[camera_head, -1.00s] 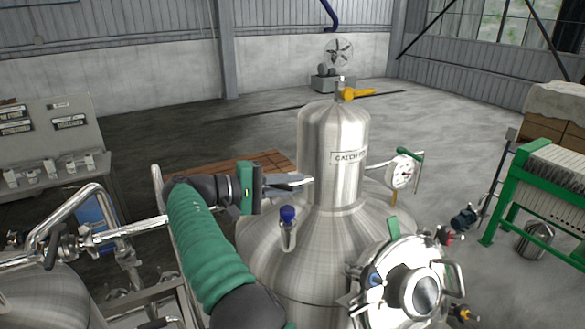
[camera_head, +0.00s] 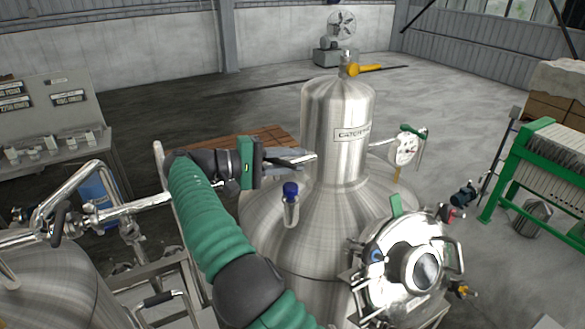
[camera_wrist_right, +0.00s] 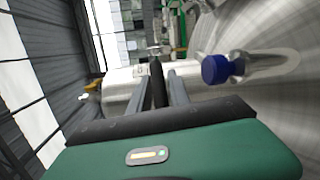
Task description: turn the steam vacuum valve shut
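A steel tank (camera_head: 285,235) with a tall column (camera_head: 335,110) stands in the middle. Its fittings include a yellow lever (camera_head: 370,69) on top, a green handle (camera_head: 411,131) by the gauge and a blue-capped fitting (camera_head: 290,190) on the shoulder. No readable label shows which is the steam vacuum valve. My left gripper is out of view.
A gauge (camera_head: 404,150) projects from the column's right. A round hatch (camera_head: 405,268) with handles lies at the front right. Pipes (camera_head: 110,212) and another tank (camera_head: 45,280) crowd the left. A green-framed press (camera_head: 530,165) stands right. Open floor lies behind the tank.

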